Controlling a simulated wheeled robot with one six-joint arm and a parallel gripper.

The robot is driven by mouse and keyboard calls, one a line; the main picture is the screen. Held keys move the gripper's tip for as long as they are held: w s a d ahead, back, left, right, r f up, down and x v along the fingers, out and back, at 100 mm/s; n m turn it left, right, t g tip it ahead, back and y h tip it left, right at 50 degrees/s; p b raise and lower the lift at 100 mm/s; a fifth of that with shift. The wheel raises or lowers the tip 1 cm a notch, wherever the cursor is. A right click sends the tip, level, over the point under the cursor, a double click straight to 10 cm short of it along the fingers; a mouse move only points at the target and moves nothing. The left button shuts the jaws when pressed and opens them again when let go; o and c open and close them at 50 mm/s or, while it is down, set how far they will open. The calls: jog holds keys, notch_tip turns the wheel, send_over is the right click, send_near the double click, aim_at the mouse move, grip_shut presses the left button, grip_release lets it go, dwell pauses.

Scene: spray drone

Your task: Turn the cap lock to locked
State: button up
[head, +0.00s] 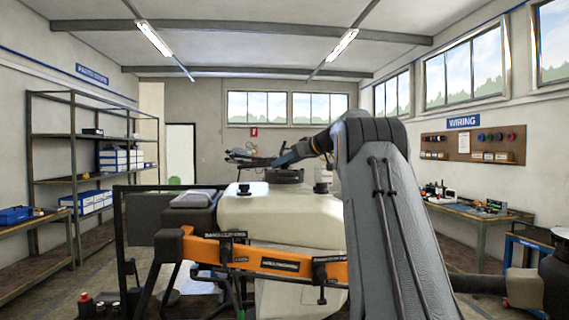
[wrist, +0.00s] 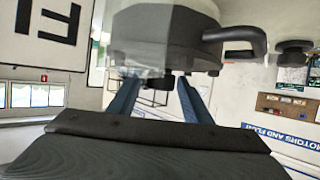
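In the wrist view, a dark grey round cap (wrist: 160,35) with a curved side handle (wrist: 245,40) fills the top middle. Its underside carries small dark parts. My gripper (wrist: 160,85) shows there with two blue fingers set apart, reaching toward the cap's lower edge. I see a gap between the fingers; whether either touches the cap is unclear. In the head view, a dark round cap (head: 285,176) sits on top of the drone's cream tank (head: 270,208). My arm reaches over the tank from the right, and its end is small and dark near the cap. The lock's setting is not readable.
The drone's orange frame arm (head: 270,262) crosses in front of the tank. A smaller black fitting (head: 322,187) stands on the tank right of the cap. Shelving (head: 75,165) stands left, and a workbench (head: 475,212) stands right.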

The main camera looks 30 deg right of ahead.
jog(key=c, duration=0.8)
jog(key=shift+f+m+h+b, duration=0.1)
jog(key=shift+m+h+b, duration=0.35)
jog(key=shift+b, duration=0.8)
jog(key=shift+m+h+b, duration=0.45)
jog(key=shift+h+b, duration=0.2)
jog(key=shift+b, duration=0.55)
jog(key=shift+a+m+t+h+b, duration=0.1)
jog(key=shift+m+t+h+b, duration=0.2)
jog(key=shift+m+h+b, duration=0.8)
jog(key=shift+r+m+h+p, duration=0.25)
jog(key=shift+m+h+p, duration=0.15)
jog(key=shift+m+h, duration=0.65)
jog(key=shift+m+h+p, duration=0.35)
jog(key=shift+h+p, duration=0.4)
jog(key=shift+p, duration=0.3)
jog(key=shift+g+p, duration=0.35)
jog(key=shift+g, duration=0.15)
jog(key=shift+f+m+h+p, duration=0.1)
jog(key=shift+m+h+p, duration=0.4)
jog(key=shift+p, duration=0.2)
